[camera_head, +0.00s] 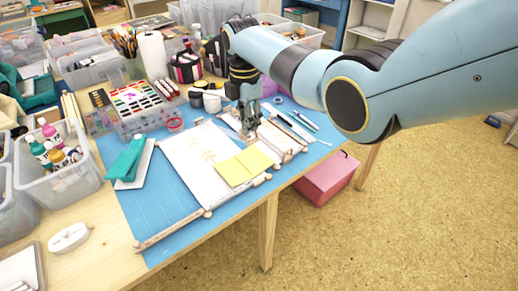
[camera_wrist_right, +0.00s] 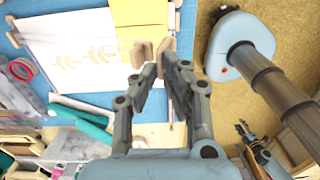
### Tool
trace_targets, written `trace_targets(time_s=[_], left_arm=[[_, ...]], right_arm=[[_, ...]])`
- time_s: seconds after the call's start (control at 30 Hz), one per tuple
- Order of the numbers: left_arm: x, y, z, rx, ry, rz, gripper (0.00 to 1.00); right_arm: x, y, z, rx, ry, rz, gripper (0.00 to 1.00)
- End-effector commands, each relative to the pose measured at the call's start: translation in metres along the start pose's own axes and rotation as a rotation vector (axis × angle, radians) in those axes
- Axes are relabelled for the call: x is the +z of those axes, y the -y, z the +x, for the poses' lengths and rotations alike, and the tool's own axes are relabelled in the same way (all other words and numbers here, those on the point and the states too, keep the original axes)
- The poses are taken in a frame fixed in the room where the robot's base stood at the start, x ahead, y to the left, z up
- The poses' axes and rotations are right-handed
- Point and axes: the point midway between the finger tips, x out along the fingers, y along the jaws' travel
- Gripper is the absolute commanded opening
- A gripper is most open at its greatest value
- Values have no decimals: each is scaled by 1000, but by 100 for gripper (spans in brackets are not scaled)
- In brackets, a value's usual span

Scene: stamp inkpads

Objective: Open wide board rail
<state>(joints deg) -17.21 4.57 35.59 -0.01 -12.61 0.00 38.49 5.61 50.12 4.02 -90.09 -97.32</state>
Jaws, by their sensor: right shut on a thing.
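The white board (camera_head: 195,160) lies on a blue mat, with wooden rails and small pegs along its edges. A wooden rail (camera_head: 287,139) lies at its right side. In the right wrist view, my right gripper (camera_wrist_right: 160,62) is shut on a small wooden piece (camera_wrist_right: 165,45) that looks like part of the wide board rail. The grip is partly hidden by the fingers in the head view. My left gripper does not show.
Yellow sheets (camera_head: 244,166) lie on the board's right part. A teal stapler-like thing (camera_head: 128,157) lies to the left. A paint tray (camera_head: 138,105), bins and jars crowd the back and left. A pink box (camera_head: 326,178) stands under the table. The blue mat (camera_head: 140,205) has bare room at front left.

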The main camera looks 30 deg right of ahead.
Motion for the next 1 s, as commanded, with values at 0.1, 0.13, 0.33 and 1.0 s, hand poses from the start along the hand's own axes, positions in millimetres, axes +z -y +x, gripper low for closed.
trace_targets(time_s=[0.1, 0.13, 0.33, 1.0], left_arm=[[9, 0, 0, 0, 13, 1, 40], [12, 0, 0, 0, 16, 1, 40], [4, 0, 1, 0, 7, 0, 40], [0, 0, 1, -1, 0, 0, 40]], right_arm=[[0, -11, -14, -3, 0, -1, 1], [0, -11, -13, -3, 0, -1, 5], [0, -11, -13, -2, 0, -1, 31], [0, -11, -83, 3, 0, 0, 31]])
